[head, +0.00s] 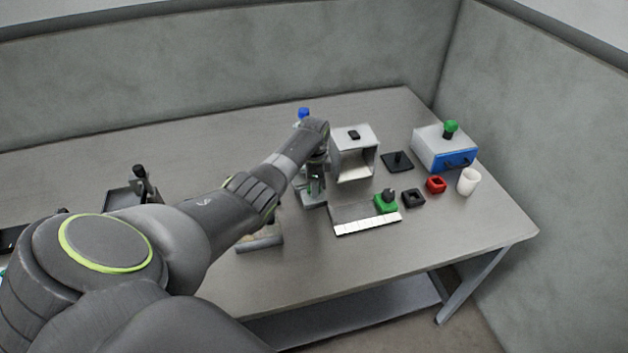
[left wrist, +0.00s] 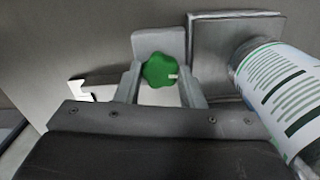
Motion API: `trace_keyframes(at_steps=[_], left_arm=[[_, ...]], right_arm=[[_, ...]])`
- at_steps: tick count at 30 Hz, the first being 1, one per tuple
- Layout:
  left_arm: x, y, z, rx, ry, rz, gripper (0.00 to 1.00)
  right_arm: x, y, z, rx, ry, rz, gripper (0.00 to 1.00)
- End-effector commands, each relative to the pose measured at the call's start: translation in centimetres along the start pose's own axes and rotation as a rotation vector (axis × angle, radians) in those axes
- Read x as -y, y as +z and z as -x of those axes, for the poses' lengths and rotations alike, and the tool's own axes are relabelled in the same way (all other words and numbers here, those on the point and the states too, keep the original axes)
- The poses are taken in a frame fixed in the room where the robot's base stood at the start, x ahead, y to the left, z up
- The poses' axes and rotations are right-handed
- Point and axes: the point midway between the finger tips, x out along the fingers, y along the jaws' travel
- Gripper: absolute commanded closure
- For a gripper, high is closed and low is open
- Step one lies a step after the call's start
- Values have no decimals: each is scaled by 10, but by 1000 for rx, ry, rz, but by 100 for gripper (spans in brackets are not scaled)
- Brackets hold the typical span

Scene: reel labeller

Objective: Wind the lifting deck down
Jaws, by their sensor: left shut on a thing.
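My left gripper (head: 316,190) is at the middle of the table, pointing down. In the left wrist view its two fingers (left wrist: 159,82) are shut on a green knob (left wrist: 158,70), one finger on each side. The knob has lobed edges and a small white mark on its right. A pale grey block (left wrist: 158,42) stands behind the knob. A square grey plate (left wrist: 212,42), which may be the lifting deck, is just right of it. In the head view my arm and gripper hide most of this spot. My right gripper is not in view.
A labelled cylinder (left wrist: 285,92) is close to the right of my gripper. The table's front right is clear.

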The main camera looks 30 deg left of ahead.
Motion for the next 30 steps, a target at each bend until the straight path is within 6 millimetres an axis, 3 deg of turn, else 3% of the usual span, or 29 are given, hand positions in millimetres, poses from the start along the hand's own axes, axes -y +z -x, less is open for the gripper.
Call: trace_keyframes(at_steps=[12, 28, 29, 30], left_arm=[[1, 0, 1, 1, -2, 173, 88], [1, 0, 1, 0, -3, 193, 88], [1, 0, 1, 0, -3, 193, 61], [1, 0, 1, 0, -3, 193, 56]], right_arm=[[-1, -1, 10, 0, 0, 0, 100], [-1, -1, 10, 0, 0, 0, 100], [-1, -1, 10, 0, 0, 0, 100], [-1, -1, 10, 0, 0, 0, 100]])
